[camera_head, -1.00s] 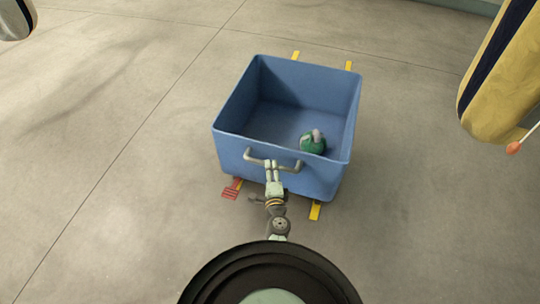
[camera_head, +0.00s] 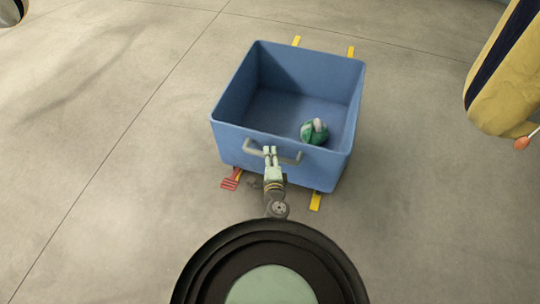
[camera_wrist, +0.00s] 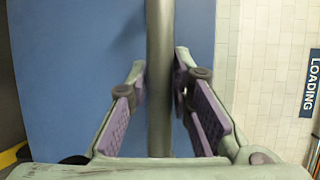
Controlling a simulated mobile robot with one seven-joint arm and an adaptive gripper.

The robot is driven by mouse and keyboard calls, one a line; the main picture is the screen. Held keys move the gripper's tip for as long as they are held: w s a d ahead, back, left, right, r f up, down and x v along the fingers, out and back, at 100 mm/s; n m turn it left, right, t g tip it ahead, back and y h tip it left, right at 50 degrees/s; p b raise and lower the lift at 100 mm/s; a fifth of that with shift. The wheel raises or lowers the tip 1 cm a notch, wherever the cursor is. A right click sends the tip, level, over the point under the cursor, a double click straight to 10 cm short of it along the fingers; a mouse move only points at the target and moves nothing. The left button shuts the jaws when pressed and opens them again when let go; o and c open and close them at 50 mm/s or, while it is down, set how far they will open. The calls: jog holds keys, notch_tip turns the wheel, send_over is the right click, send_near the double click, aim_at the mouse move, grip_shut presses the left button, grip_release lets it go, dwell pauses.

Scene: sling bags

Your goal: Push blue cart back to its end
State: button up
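The blue cart (camera_head: 240,148) is an open box in the middle of the head view, on yellow floor strips (camera_head: 315,201). A grey bar handle (camera_head: 290,158) is on its near wall. My gripper (camera_head: 270,151) is at this handle, near its middle. In the wrist view, the handle bar (camera_wrist: 160,60) runs vertically between the two purple-padded fingers (camera_wrist: 160,85), which are close on both sides of it. The cart's blue wall (camera_wrist: 70,60) fills much of the left behind it. The cart's underside and wheels are hidden.
A green and white ball (camera_head: 314,131) lies inside the cart. A red mark (camera_head: 231,180) is on the floor at the cart's near left corner. A yellow and dark hanging bag (camera_head: 500,75) is at the right.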

grip_shut()
jog(key=shift+w, duration=0.15)
dwell(0.4)
